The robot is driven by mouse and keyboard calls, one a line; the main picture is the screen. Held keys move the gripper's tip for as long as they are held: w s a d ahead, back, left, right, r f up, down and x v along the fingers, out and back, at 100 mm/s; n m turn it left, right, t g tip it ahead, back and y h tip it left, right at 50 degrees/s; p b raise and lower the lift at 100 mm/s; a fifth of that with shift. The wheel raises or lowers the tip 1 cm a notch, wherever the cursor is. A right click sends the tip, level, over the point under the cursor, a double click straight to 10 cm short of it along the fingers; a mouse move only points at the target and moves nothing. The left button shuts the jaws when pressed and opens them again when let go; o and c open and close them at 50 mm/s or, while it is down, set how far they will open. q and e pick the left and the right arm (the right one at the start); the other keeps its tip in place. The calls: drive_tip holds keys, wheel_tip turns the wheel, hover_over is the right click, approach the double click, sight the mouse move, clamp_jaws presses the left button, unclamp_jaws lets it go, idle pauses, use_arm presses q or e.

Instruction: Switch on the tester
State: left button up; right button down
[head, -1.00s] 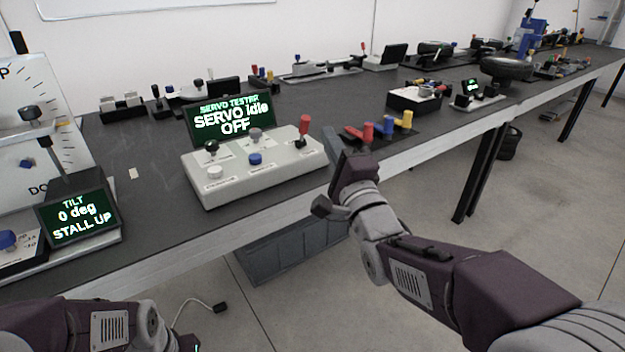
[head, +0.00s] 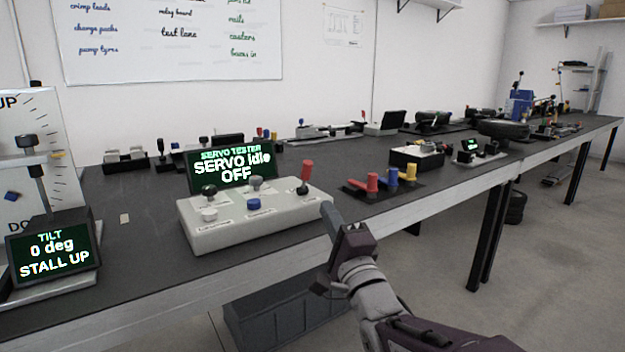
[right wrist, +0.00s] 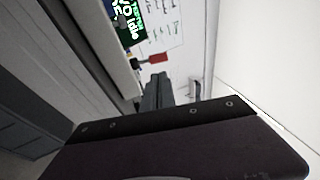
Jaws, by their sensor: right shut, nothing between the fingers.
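The servo tester (head: 240,233) is a pale box on the bench with a dark screen (head: 234,170) behind it reading "SERVO idle OFF". On its top are a red-topped lever (head: 306,169) at the right, a blue button (head: 253,204), a white button (head: 209,214), and black and grey knobs. My right gripper (head: 328,210) is shut and empty, just off the tester's right front corner, below and right of the red lever. The right wrist view shows the closed fingers (right wrist: 157,90) near the red lever top (right wrist: 158,58). My left gripper is out of view.
A tilt unit (head: 52,250) stands at the left, its screen reading "0 deg STALL UP". Red, blue and yellow handles (head: 390,178) stand right of the tester. A grey bin (head: 290,310) sits under the bench (head: 130,280).

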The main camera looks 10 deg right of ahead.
drive_tip(key=b, duration=0.2)
approach(306, 161)
drive_tip(key=w, duration=0.4)
drive_tip(key=shift+w+f, duration=0.25)
drive_tip(key=shift+f, duration=0.15)
drive_tip(key=shift+w+r, duration=0.25)
drive_tip(key=shift+w, duration=0.3)
drive_tip(key=r+p, duration=0.1)
drive_tip(key=p, duration=0.2)
drive_tip(key=r+g+p, duration=0.1)
drive_tip(key=p, duration=0.2)
drive_tip(key=w+r+g+p, duration=0.1)
drive_tip(key=p, duration=0.2)
drive_tip(key=shift+w+a+r+n+p, duration=0.1)
drive_tip(key=shift+a+n+p, duration=0.15)
drive_tip(key=shift+n+p, duration=0.15)
drive_tip(key=g+p, duration=0.1)
drive_tip(key=p, duration=0.3)
drive_tip(key=w+g+p, duration=0.1)
drive_tip(key=g+p, duration=0.1)
drive_tip(key=p, duration=0.2)
drive_tip(key=w+a+n+g+p, duration=0.1)
drive_tip(key=p, duration=0.2)
drive_tip(key=shift+w+r+h+p, duration=0.1)
drive_tip(key=shift+w+h+p, duration=0.05)
drive_tip(key=shift+h+p, duration=0.2)
drive_tip(key=shift+w+g+p, duration=0.3)
drive_tip(key=shift+w+p, duration=0.05)
drive_tip(key=shift+p, duration=0.35)
